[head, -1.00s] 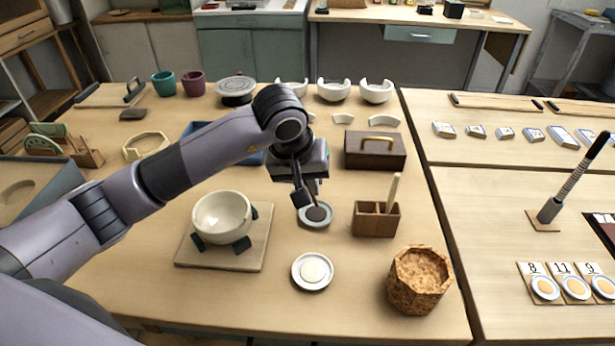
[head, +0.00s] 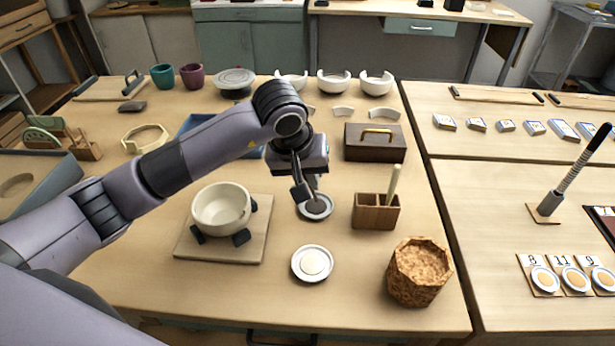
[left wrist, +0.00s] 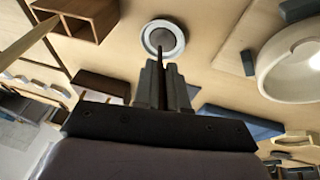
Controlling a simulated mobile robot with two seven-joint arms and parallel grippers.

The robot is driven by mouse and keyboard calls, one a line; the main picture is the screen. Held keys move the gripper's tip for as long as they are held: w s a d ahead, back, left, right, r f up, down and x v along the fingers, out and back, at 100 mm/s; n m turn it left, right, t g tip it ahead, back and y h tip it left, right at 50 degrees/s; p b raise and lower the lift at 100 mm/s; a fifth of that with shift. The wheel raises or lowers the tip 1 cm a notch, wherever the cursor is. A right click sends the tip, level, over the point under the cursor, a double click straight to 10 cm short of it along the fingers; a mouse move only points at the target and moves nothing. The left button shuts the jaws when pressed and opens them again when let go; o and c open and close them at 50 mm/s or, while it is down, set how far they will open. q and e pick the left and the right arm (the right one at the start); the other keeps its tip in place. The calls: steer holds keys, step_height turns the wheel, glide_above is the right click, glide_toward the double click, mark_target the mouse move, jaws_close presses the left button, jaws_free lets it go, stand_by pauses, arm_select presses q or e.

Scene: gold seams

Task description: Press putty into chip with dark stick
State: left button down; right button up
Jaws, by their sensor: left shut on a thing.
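My left gripper (head: 304,190) is shut on the dark stick (left wrist: 163,62), a thin dark piece between its fingers in the left wrist view. The gripper is over the small pale dish (head: 328,214) of dark grey putty (head: 316,207). The stick's tip overlaps the putty in the left wrist view; I cannot tell whether they touch. The cream bowl (head: 218,212) stands upright on a board (head: 200,252), between dark supports, left of the gripper. It also shows in the left wrist view (left wrist: 275,75). I cannot make out its chip clearly. My right gripper is out of view.
A dish with pale contents (head: 312,263) is in front of the gripper. A wooden holder with a stick (head: 376,212) and a rough brown pot (head: 418,272) stand to the right. A brown box (head: 375,146) and a blue tray (head: 192,124) are behind.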

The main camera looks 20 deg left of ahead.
arm_select(q)
steer(key=shift+s+f+b, duration=0.1)
steer(key=shift+f+b, duration=0.6)
steer(key=shift+b, duration=0.05)
stand_by(1.8)
steer(key=shift+r+p, duration=1.8)
steer(key=shift+r, duration=1.85)
